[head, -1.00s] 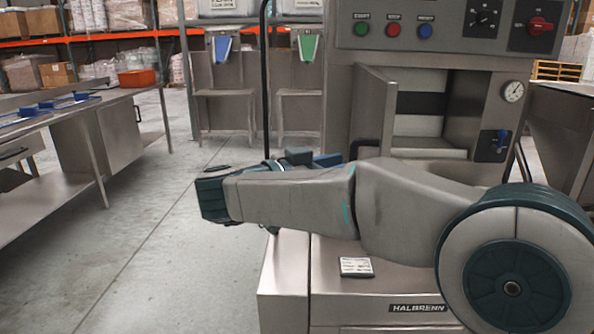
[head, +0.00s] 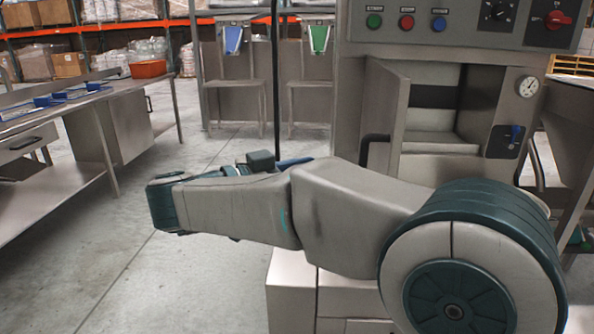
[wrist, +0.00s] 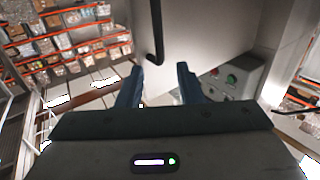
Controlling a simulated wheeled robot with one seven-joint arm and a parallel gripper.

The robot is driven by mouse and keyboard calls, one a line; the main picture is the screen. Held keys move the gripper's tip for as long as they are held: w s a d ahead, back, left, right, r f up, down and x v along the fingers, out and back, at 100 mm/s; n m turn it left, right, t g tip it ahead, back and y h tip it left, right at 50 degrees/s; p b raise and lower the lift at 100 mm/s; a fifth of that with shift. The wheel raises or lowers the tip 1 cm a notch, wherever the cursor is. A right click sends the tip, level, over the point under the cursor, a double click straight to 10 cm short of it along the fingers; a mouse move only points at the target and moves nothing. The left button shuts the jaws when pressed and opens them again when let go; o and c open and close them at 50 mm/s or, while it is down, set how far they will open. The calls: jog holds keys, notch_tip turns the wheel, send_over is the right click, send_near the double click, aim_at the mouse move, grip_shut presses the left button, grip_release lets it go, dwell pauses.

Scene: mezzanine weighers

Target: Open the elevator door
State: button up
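The grey metal machine has a hinged door (head: 391,112) standing open on its left side, with a lit compartment (head: 434,120) behind it. A black bar handle (head: 374,146) is on the door, partly hidden by my arm in the head view. In the wrist view the pale door panel (wrist: 195,35) fills the upper middle, and the black handle (wrist: 155,30) hangs above the gap between my fingers. My gripper (wrist: 160,84) is open with nothing between its two blue fingers. The handle appears beyond the fingertips; contact cannot be told.
Buttons and switches (head: 406,22) are on the machine's upper panel, and a gauge (head: 528,87) is right of the compartment. A steel bench (head: 85,112) with a red bin (head: 148,69) stands left.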

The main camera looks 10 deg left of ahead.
jog(key=shift+v, duration=0.8)
jog(key=shift+s, duration=0.1)
jog(key=shift+r, duration=0.1)
jog(key=w+d+r+n+t+y+p, duration=0.1)
jog(key=w+r+n+t+y+p, duration=0.35)
jog(key=r+n+y+p, duration=0.3)
jog(key=w+d+r+n+t+y+p, duration=0.1)
jog(key=w+r+n+t+y+p, duration=0.25)
jog(key=w+r+y+p, duration=0.5)
jog(key=s+d+f+g+p, duration=0.3)
jog(key=s+d+f+g, duration=0.1)
jog(key=s, duration=0.5)
jog(key=s+d+f+g+h+p, duration=0.1)
jog(key=s+d+f+g+p, duration=0.3)
jog(key=s+d, duration=0.5)
jog(key=s+d+f+g+p, duration=0.4)
jog(key=s+d+g, duration=0.3)
jog(key=s, duration=0.2)
jog(key=shift+f+g, duration=0.4)
jog(key=shift+f, duration=0.1)
